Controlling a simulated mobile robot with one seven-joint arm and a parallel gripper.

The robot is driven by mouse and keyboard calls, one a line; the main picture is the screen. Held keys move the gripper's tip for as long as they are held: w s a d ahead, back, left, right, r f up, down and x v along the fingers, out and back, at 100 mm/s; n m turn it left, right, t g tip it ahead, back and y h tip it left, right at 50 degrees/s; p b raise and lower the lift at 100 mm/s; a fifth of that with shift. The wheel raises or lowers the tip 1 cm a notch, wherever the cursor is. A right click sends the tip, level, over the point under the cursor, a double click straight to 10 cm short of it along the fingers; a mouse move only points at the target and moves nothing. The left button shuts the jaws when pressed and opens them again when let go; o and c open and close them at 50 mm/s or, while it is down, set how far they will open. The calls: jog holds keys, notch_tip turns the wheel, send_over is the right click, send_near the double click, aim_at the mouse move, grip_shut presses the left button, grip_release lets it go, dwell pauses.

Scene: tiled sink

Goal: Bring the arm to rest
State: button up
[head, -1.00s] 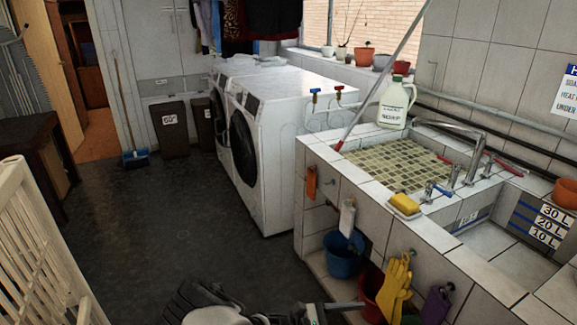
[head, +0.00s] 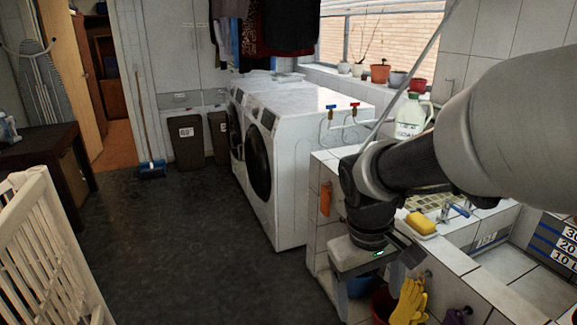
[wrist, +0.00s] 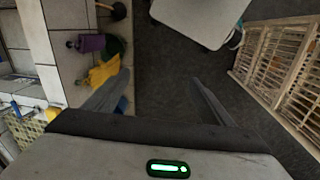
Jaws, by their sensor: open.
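My gripper (wrist: 155,98) is open and empty in the wrist view, its two grey fingers apart over the dark floor. In the head view my arm comes in from the right across the sink counter. It bends down at the wrist, with the hand in front of the tiled counter side. Yellow gloves (head: 408,302) hang on the counter side, right of the hand; in the wrist view the gloves (wrist: 103,70) show just left of the left finger.
The tiled counter (head: 468,262) carries a yellow sponge (head: 421,223) and a white jug (head: 409,117). White washing machines (head: 290,165) stand behind. A slatted crib-like rail (head: 45,250) is at the left. The dark floor (head: 185,240) between is clear.

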jog(key=s+r+m+t+y, duration=0.2)
jog(key=s+r+m+t, duration=0.25)
jog(key=s+r, duration=0.4)
notch_tip(320, 180, up, 18)
jog(key=p, duration=1.6)
jog(key=shift+w+a+f+n+t+p, duration=0.25)
jog(key=shift+w+a+n+t+p, duration=0.1)
jog(key=shift+w+n, duration=0.1)
